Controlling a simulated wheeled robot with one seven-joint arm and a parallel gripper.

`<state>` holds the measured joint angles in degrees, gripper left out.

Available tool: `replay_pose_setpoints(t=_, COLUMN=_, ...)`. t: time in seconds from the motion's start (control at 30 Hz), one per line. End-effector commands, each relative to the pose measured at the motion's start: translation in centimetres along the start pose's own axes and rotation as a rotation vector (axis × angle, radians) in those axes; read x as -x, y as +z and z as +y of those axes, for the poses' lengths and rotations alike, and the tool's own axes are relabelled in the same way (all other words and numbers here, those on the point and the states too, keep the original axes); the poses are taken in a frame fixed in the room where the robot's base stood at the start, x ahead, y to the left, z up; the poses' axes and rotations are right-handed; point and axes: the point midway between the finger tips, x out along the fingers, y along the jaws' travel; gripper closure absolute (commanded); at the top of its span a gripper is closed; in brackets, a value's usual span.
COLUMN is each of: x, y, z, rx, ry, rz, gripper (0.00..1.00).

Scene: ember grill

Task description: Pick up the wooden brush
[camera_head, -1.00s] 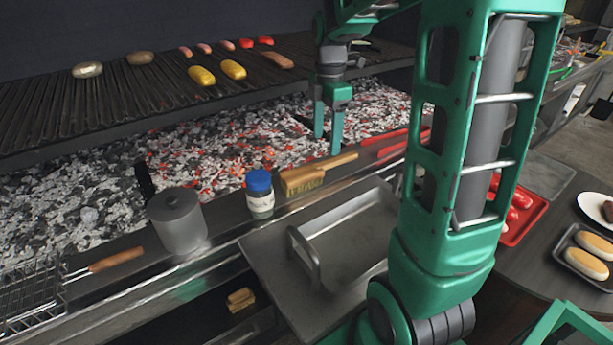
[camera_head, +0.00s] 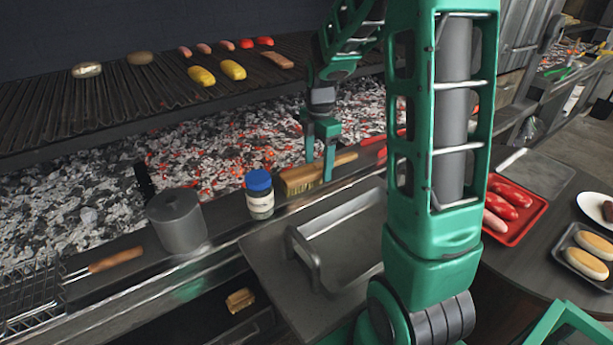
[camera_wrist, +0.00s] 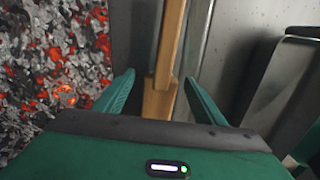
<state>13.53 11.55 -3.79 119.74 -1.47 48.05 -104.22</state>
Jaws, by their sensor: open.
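The wooden brush (camera_head: 301,181) lies on the metal ledge in front of the coals, its pale bristles to the left and its handle pointing right. My gripper (camera_head: 319,180) is low over the brush in the head view, with its fingers at the brush near where the head meets the handle. In the wrist view the brush (camera_wrist: 160,98) runs between the two fingertips of my gripper (camera_wrist: 160,82). The fingers are open, with a gap on each side of the wood. The bristles are hidden in the wrist view.
A blue-capped jar (camera_head: 260,194) stands just left of the brush, and a grey metal canister (camera_head: 177,220) farther left. Glowing coals (camera_head: 215,150) lie behind the ledge. A metal tray with a raised handle (camera_head: 303,255) is in front.

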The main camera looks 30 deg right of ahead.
Motion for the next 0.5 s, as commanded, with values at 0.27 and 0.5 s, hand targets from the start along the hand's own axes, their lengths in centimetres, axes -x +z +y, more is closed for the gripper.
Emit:
replay_pose_setpoints(t=0.27, x=-1.28, y=0.04, z=-0.02, rx=0.000, ry=0.000, rz=0.000, gripper=0.36)
replay_pose_setpoints(t=0.5, x=-1.24, y=0.04, z=-0.02, rx=0.000, ry=0.000, rz=0.000, gripper=0.65)
